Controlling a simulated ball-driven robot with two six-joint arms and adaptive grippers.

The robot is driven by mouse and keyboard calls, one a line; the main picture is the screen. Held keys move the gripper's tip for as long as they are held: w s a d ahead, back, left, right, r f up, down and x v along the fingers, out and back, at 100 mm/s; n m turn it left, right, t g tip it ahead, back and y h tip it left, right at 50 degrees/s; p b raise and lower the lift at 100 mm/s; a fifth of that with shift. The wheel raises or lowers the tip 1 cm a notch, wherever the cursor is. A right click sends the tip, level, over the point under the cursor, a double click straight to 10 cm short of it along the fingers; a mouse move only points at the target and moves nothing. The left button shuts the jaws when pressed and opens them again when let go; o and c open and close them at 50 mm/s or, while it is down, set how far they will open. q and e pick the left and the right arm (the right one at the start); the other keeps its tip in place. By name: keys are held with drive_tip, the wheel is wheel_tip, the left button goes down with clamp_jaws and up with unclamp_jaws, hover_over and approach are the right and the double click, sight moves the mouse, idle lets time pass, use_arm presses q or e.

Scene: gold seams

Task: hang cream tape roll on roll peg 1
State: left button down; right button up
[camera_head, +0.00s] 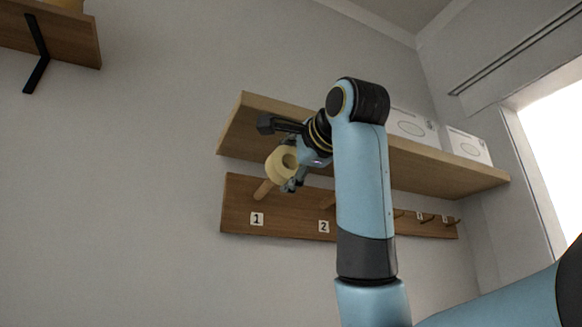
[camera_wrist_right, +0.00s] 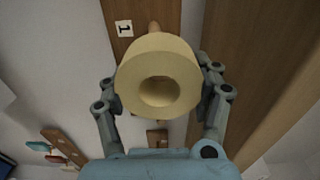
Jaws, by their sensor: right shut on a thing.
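The cream tape roll (camera_head: 274,168) is held in my right gripper (camera_head: 292,176), up in front of the peg board (camera_head: 240,222). The wrist view shows the roll (camera_wrist_right: 138,78) between the two fingers of the right gripper (camera_wrist_right: 160,84), its open hole facing the camera. Roll peg 1 (camera_head: 263,190) is a wooden peg above the label "1". Its outer end is hidden behind the roll, so I cannot tell whether it enters the hole. In the wrist view the peg (camera_wrist_right: 153,28) shows just beyond the roll's upper edge. My left gripper is not in view.
A wooden shelf (camera_head: 450,172) runs close above the board and my right gripper, with white boxes (camera_head: 412,128) on it. A second peg (camera_head: 328,202) sits above label "2", and small hooks (camera_head: 421,217) are farther right. Open wall lies to the left.

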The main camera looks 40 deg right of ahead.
sight(268, 189)
drive_tip(key=shift+x, duration=1.55)
drive_tip(key=shift+x, duration=0.8)
idle(0.6)
drive_tip(key=shift+p+x, duration=0.4)
drive_tip(key=shift+x, duration=1.9)
idle(1.2)
drive_tip(key=shift+w+d+f, duration=0.15)
drive_tip(key=shift+w+f, duration=0.05)
drive_tip(key=shift+w, duration=0.05)
drive_tip(key=shift+w, duration=0.3)
idle(0.4)
drive_tip(key=shift+w+d, duration=0.15)
drive_tip(key=shift+w, duration=0.2)
drive_tip(key=shift+w, duration=0.2)
